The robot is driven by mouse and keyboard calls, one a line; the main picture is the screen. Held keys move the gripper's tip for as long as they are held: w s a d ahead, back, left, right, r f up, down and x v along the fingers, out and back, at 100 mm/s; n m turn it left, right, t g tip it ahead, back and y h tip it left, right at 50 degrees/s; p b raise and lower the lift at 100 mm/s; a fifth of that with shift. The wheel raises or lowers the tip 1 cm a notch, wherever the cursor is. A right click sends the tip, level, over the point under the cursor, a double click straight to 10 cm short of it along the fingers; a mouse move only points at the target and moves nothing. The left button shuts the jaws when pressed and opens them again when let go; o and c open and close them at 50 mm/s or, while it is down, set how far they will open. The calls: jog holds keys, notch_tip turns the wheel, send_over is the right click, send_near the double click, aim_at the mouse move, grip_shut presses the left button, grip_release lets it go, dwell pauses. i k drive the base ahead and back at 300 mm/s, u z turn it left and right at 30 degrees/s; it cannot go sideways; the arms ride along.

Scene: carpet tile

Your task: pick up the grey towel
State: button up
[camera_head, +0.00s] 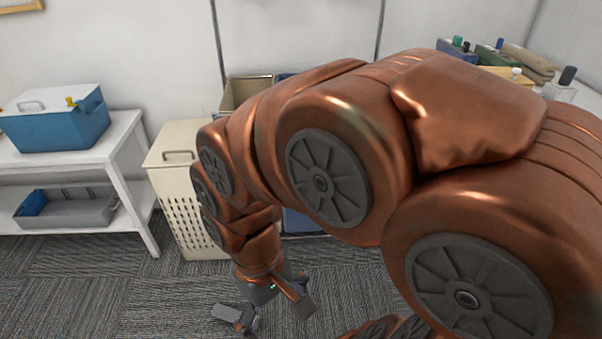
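Folded grey-brown cloth (529,60) lies at the far upper right, behind my arm, among bottles and boxes. I cannot tell for certain whether it is the grey towel; no other towel shows. My gripper (266,312) hangs low at the bottom centre, over the carpet and in front of the cream hamper. Its two fingers are spread apart and nothing shows between them. It is far from the cloth. My copper-coloured arm covers much of the centre and right of the view, so things behind it are hidden.
A white shelf table (125,128) at left bears a blue box (60,130) and, below, a grey tray (75,213). A cream hamper (168,158) and another bin (247,90) stand against the wall. Bare carpet (75,290) lies at lower left.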

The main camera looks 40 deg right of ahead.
aim_at(224, 312)
jog(key=u, duration=2)
jog(key=i, duration=1.05)
jog(key=z, duration=2.6)
